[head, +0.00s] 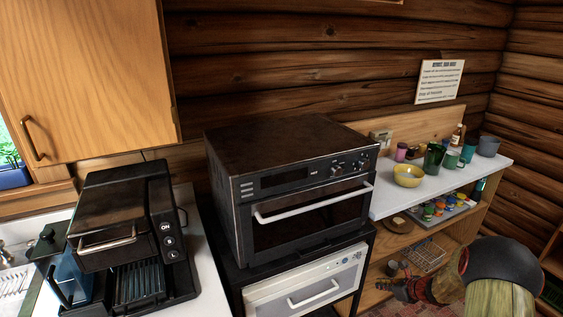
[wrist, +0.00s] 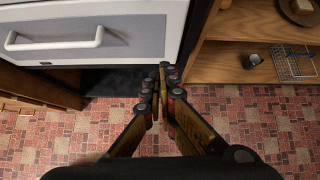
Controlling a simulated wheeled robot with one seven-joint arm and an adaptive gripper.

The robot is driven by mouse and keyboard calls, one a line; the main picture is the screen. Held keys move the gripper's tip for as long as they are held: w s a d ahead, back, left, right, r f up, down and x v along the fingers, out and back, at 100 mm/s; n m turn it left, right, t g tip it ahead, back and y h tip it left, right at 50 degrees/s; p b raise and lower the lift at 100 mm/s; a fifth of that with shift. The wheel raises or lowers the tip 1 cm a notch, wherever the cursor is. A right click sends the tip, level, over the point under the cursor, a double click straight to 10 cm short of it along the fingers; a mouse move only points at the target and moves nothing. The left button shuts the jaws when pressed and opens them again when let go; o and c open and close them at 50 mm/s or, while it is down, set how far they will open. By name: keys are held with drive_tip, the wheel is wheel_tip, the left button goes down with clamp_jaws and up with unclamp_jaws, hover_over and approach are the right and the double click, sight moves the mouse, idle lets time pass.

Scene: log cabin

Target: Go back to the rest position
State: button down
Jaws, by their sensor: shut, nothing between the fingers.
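My gripper (wrist: 163,78) shows in the wrist view with its two fingers together at the tips, shut and empty. It points toward the gap between a white oven drawer front (wrist: 90,40) and a wooden shelf unit (wrist: 235,62), above the red patterned floor. In the head view, my arm is at the lower right, in front of the shelf unit, with the gripper fingers (head: 392,289) low near the floor. No object is held.
A black toaster oven (head: 290,190) stands above a white oven (head: 306,283). A coffee machine (head: 125,240) is on the left counter. The white shelf top (head: 400,205) holds a yellow bowl (head: 407,176) and several cups. A wire rack (wrist: 295,66) sits on a lower shelf. Patterned floor (wrist: 60,135) is open below.

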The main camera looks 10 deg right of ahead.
drive_tip(key=s+a+r+n+g+y, duration=0.1)
drive_tip(key=s+a+r+n+g, duration=0.2)
drive_tip(key=s+a+n, duration=0.35)
drive_tip(key=s+a+r+n+g+y, duration=0.1)
drive_tip(key=s+a+r+n+g, duration=0.15)
drive_tip(key=s+a+n, duration=0.4)
drive_tip(key=s+a+r+n+h, duration=0.1)
drive_tip(key=s+a+r+n, duration=0.3)
drive_tip(key=r, duration=0.5)
drive_tip(key=s+a+r+n+t+h, duration=0.1)
drive_tip(key=s+a+r+n+h, duration=0.1)
drive_tip(key=s+a+r+n, duration=0.3)
drive_tip(key=s+a+r+n+t+h, duration=0.1)
drive_tip(key=s+a+r+n, duration=0.3)
drive_tip(key=s+r+n, duration=0.5)
drive_tip(key=s+r+h, duration=0.1)
drive_tip(key=s+r, duration=0.3)
drive_tip(key=r, duration=0.1)
drive_tip(key=shift+s+a+r+n, duration=0.2)
drive_tip(key=shift+s+r+n, duration=0.05)
drive_tip(key=shift+r+n, duration=0.15)
drive_tip(key=shift+t, duration=0.25)
